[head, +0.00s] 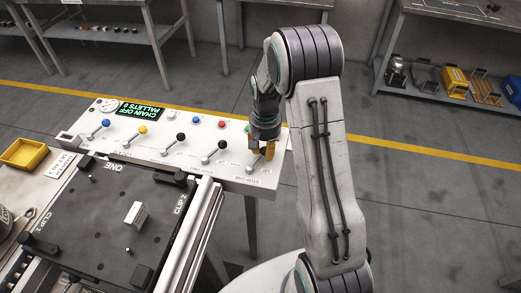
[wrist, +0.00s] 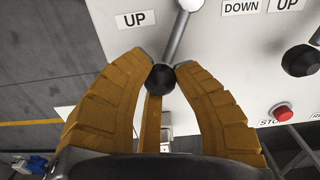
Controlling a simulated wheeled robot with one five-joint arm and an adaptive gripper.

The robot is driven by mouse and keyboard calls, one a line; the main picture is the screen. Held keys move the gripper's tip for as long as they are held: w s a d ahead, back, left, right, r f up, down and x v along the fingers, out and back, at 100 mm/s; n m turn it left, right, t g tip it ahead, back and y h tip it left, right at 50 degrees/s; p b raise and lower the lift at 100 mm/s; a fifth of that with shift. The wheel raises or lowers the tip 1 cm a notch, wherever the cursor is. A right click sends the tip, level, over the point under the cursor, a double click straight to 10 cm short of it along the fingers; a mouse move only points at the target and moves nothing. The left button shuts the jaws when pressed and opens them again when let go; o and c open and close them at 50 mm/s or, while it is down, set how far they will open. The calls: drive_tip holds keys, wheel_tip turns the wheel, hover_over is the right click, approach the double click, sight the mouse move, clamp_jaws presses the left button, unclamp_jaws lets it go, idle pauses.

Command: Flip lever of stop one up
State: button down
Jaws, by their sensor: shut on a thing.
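The control panel (head: 190,150) carries a row of levers. My gripper (head: 262,151) is at the rightmost lever, over the label that appears to read STOP ONE. In the wrist view, my tan fingers (wrist: 162,70) are shut around the lever's black knob (wrist: 160,79), touching it from both sides. The lever's metal rod (wrist: 179,35) runs from the knob up to its pivot (wrist: 190,4) at the top edge. An UP label (wrist: 137,19) is left of the rod and a DOWN label (wrist: 241,7) right of it. The knob is hidden in the head view.
A neighbouring black lever knob (wrist: 300,61) and a red button (wrist: 283,112) are right of my fingers in the wrist view. A black pallet (head: 105,215) with a white block (head: 135,215) lies in front of the panel. Open floor is to the right.

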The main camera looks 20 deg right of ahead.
drive_tip(key=shift+s+d+f+m+b, duration=0.1)
drive_tip(key=shift+s+d+m+b, duration=0.15)
drive_tip(key=shift+s+m, duration=0.45)
drive_tip(key=shift+w, duration=0.1)
drive_tip(key=c, duration=0.9)
unclamp_jaws()
drive_tip(key=shift+c, duration=0.2)
drive_tip(key=shift+w, duration=0.1)
wheel_tip(320, 180, up, 12)
